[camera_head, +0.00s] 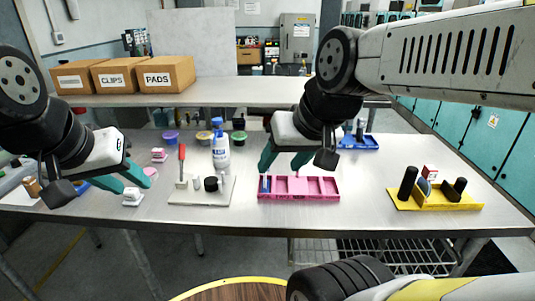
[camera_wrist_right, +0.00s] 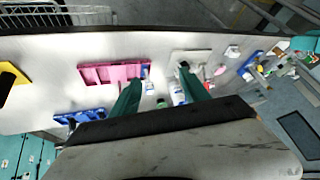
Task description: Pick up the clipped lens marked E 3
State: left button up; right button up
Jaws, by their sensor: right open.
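No marking E 3 can be read in either view, so I cannot tell which item is the clipped lens. A pink compartment tray (camera_head: 316,194) lies at the middle front of the table, with a small blue piece (camera_head: 265,184) in its left end. The tray also shows in the right wrist view (camera_wrist_right: 105,74). My right gripper (camera_head: 283,168) is open above the tray's left part, its teal fingers apart and empty. It also shows in the right wrist view (camera_wrist_right: 160,76). My left gripper (camera_head: 134,186) has its fingers apart near a small white item (camera_head: 132,198) on the left.
A pale board (camera_head: 214,195) carries a red-handled tool (camera_head: 182,160) and a black cylinder (camera_head: 211,184); a white-blue bottle (camera_head: 220,150) stands at its back. A yellow tray (camera_head: 438,201) with black cylinders is at right, a blue tray (camera_head: 358,143) behind. Boxes (camera_head: 125,75) stand farther back.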

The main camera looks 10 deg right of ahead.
aim_at(429, 172)
jog(key=z, duration=1.95)
jog(key=i+l+u, duration=0.15)
jog(key=u, duration=0.25)
jog(key=i+l+u, duration=0.35)
